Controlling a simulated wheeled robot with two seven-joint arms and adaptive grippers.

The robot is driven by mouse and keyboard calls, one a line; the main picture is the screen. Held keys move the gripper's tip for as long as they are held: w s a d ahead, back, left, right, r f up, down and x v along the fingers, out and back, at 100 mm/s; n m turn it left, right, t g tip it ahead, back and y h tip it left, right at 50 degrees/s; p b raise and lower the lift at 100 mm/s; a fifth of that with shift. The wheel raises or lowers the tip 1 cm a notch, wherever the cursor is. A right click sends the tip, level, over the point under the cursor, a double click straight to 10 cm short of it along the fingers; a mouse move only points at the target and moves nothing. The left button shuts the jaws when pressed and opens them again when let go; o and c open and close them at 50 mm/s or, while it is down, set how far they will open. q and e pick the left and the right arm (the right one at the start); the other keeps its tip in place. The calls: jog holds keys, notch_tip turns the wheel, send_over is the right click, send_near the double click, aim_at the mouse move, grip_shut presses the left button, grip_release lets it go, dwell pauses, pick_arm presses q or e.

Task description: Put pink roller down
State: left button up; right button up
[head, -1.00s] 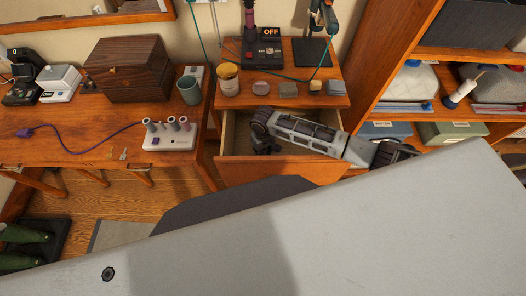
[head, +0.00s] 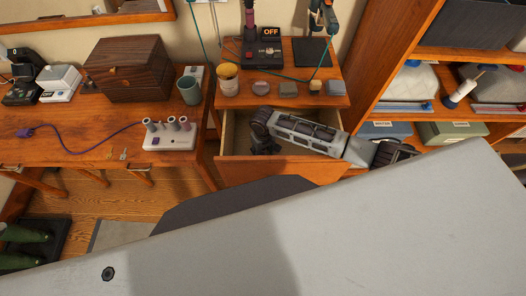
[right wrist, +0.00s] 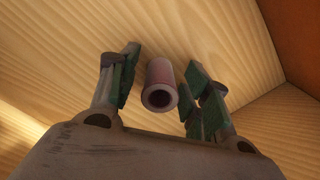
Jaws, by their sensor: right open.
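The pink roller (right wrist: 160,88) is a small tube in the right wrist view. It is over the pale wooden floor of the open drawer (head: 230,132), with its round hollow end facing the camera. My right gripper (right wrist: 164,70) is open, with one green-padded finger on each side of the roller. A gap shows on the left side; the right finger is closer to it. In the head view my right gripper (head: 262,146) reaches down into the drawer, and the roller is hidden there. My left gripper is not in view.
A white roller holder (head: 170,142) with several rollers stands on the left table. Shelves (head: 410,55) stand at the right. The drawer wall (right wrist: 285,115) is close on the right.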

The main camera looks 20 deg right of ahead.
notch_tip(320, 180, up, 12)
jog(key=p, duration=0.1)
dwell(0.6)
